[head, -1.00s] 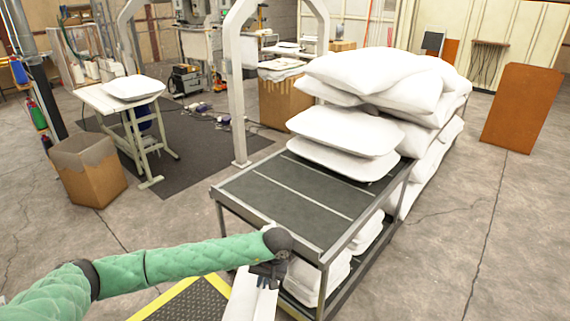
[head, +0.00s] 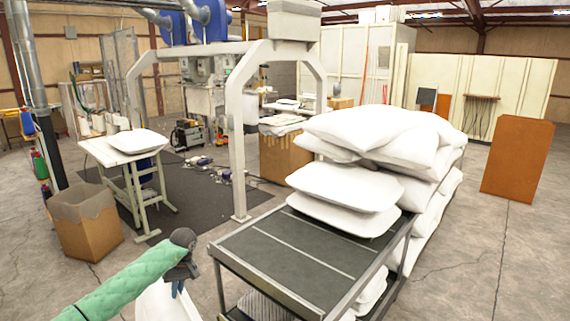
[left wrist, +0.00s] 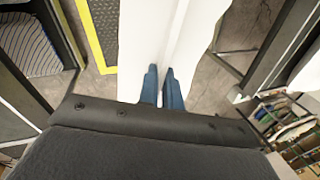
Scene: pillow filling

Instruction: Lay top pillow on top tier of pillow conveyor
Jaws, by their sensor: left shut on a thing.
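My left gripper (head: 178,288) is at the bottom of the head view, left of the conveyor's near corner. It is shut on a white pillow (head: 158,305), which hangs below it and is cut off by the frame edge. In the left wrist view the blue fingers (left wrist: 163,88) pinch the white pillow (left wrist: 145,40). The pillow conveyor (head: 305,258) has a dark top tier, bare at its near end. Two white pillows (head: 343,187) lie stacked farther back on the top tier. My right gripper is not in view.
A large heap of white pillows (head: 432,150) stands behind the conveyor. The lower tier holds white pillows (head: 372,292). A cardboard box (head: 88,225) and a table (head: 105,152) with a pillow stand at left. A grey frame post (head: 238,170) rises behind the conveyor. Floor at right is open.

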